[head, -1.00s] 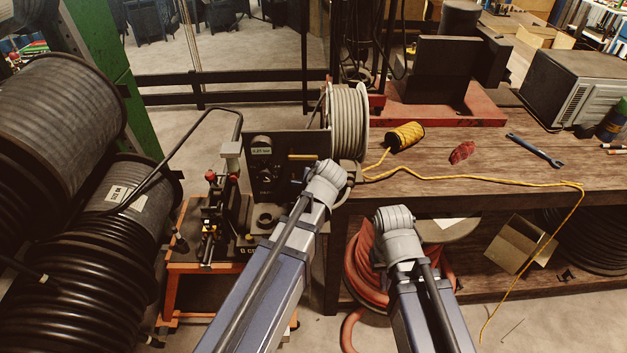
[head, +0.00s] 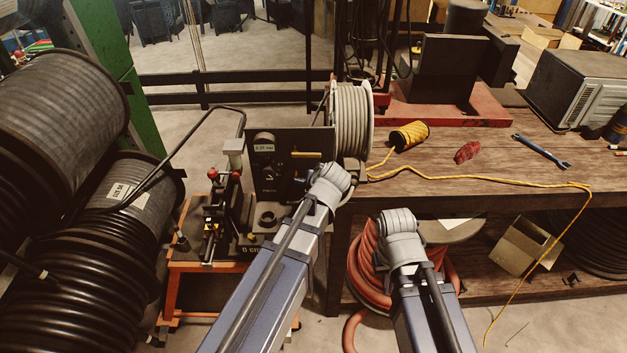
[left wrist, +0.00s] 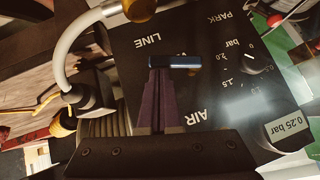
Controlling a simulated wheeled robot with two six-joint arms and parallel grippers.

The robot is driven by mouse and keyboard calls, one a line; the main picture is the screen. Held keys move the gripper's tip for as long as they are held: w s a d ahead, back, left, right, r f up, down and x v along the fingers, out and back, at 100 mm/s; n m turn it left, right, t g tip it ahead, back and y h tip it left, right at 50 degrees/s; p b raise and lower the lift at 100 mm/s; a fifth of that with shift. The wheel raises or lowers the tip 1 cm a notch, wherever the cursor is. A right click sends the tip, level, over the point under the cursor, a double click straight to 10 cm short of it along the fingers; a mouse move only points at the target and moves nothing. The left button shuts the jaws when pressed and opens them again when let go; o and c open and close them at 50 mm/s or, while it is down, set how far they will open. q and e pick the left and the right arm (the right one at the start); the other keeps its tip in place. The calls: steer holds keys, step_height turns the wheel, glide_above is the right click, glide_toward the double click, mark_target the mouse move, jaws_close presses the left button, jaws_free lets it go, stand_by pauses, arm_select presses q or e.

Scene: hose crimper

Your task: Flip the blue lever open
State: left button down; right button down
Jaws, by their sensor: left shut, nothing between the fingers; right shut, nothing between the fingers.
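The blue lever (left wrist: 173,61) shows in the left wrist view as a short bar lying across the dark control panel (left wrist: 215,85), between the LINE and AIR labels, which appear upside down. My left gripper (left wrist: 160,75) is shut and empty; its dark fingertips are right at the lever, seemingly just beside it. Whether they touch it I cannot tell. In the head view the panel (head: 276,148) stands left of my left wrist, which hides the left fingers. My right gripper (head: 399,224) is low in front of the bench, apart from the panel; its fingertips are hidden.
A hose reel (head: 351,120) stands right behind the panel. A red-handled machine (head: 222,215) is to its left. The wooden bench (head: 480,170) carries yellow cord (head: 409,135), a red rag (head: 467,152) and a wrench (head: 541,152). Large black hose drums (head: 60,120) fill the left side.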

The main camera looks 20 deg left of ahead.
arm_select(q)
steer(key=shift+r, duration=0.15)
arm_select(e)
steer(key=shift+r, duration=0.15)
arm_select(q)
steer(key=shift+r+p, duration=0.7)
steer(key=shift+p, duration=0.1)
arm_select(e)
steer(key=shift+r, duration=0.65)
steer(key=shift+r, duration=0.1)
